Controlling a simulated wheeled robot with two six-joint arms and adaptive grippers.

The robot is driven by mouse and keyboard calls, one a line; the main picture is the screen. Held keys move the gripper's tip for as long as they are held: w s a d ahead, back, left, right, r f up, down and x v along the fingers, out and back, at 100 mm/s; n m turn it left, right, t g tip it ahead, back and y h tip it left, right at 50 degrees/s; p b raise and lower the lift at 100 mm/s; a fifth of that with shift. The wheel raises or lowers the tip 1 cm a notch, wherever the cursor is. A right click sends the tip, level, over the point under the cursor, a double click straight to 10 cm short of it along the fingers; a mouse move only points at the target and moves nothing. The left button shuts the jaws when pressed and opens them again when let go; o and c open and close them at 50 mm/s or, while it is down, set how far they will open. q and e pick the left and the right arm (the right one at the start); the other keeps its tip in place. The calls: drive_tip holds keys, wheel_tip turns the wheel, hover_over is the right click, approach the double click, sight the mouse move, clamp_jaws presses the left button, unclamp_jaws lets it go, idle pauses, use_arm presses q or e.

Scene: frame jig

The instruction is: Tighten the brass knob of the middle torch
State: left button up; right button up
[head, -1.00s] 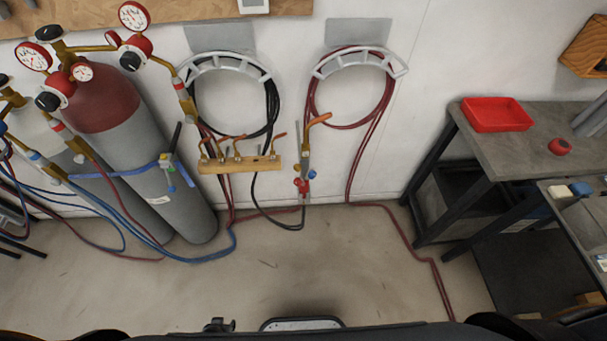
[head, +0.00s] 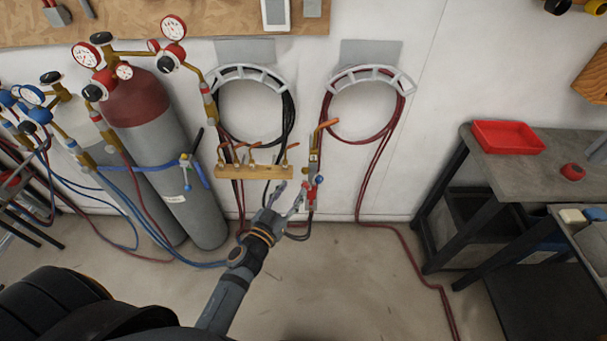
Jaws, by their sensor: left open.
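A wooden rail (head: 265,172) on the wall holds several brass pieces with orange tips, side by side. At its right end hangs a torch (head: 314,158) with an orange tip, a blue knob (head: 320,172) and red parts lower down. My left gripper (head: 292,190) is open and empty, its fingers just below the rail's right part and left of the torch's red parts. I cannot tell whether it touches anything. I cannot pick out a separate brass knob at this size, and the gripper partly covers the area under the rail. My right gripper is out of view.
Gas cylinders (head: 168,160) with gauges stand at the left. A black hose coil (head: 290,118) and a red hose coil (head: 400,112) hang on wall hooks. A grey bench (head: 530,175) with a red tray (head: 508,137) stands at the right. Hoses cross the floor.

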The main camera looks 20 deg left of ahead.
sight(304, 172)
use_arm(q)
drive_tip(key=w, duration=0.4)
drive_tip(key=w+d, duration=0.1)
drive_tip(key=w, duration=0.1)
drive_tip(key=shift+w, duration=0.15)
drive_tip(key=shift+w+p, duration=0.3)
drive_tip(key=shift+w, duration=0.05)
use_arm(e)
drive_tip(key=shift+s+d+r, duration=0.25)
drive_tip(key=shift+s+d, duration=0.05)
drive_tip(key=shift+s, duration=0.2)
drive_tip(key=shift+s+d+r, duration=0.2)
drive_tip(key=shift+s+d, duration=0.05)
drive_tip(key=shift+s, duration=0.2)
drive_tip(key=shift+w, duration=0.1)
use_arm(q)
drive_tip(key=shift+c, duration=0.8)
clamp_jaws()
